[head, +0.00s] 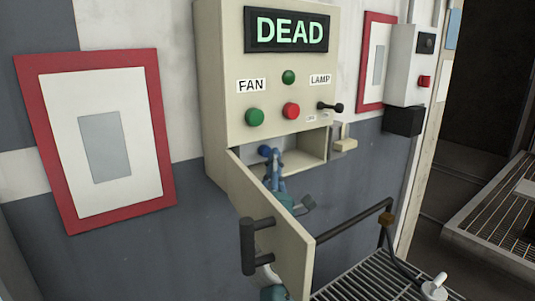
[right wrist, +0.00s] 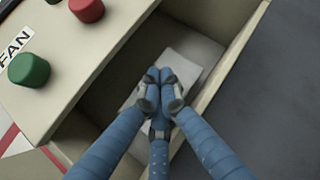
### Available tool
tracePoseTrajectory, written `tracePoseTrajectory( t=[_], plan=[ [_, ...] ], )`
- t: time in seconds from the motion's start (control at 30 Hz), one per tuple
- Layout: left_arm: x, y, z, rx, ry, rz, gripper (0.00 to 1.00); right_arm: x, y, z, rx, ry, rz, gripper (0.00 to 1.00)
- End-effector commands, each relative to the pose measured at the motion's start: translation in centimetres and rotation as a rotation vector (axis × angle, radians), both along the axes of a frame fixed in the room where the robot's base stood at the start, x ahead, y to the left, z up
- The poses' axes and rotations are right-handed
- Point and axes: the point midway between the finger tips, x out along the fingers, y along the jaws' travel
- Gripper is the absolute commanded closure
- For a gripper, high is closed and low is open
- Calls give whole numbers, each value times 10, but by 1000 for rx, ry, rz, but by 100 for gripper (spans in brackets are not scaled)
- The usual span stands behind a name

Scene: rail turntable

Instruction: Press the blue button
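A cream control box (head: 225,90) hangs on the wall, with an open compartment (head: 308,150) below its buttons. My right gripper (head: 270,158) reaches into this compartment from below, behind the open door. In the right wrist view its blue fingers (right wrist: 160,82) are drawn together at the tips, with nothing seen held. A small blue round shape (head: 264,150) shows at the compartment's left side in the head view; I cannot tell whether it is the blue button or part of my fingers. No separate blue button shows in the right wrist view. My left gripper is out of view.
The open door (head: 285,245) with a dark handle (head: 247,246) stands close beside my right arm. Green (head: 254,117) and red (head: 291,110) buttons and a lever (head: 330,107) sit above, under a display (head: 287,30) reading DEAD. A pale sheet (right wrist: 190,68) lies inside the compartment.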

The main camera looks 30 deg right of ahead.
Motion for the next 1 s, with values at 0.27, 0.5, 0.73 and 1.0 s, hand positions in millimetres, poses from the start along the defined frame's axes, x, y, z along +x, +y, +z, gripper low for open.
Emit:
tracePoseTrajectory(
  t=[0.27, 0.5, 0.73, 1.0],
  plan=[
    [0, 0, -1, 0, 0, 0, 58, 4, 0, 0, -1, 1, 0, 100],
    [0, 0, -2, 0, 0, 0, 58, 4, 0, 0, 0, 0, 0, 100],
    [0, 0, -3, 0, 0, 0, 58, 7, 1, 0, 0, 0, 0, 100],
    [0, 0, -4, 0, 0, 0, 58, 10, 1, 0, 0, 0, 0, 100]
  ],
)
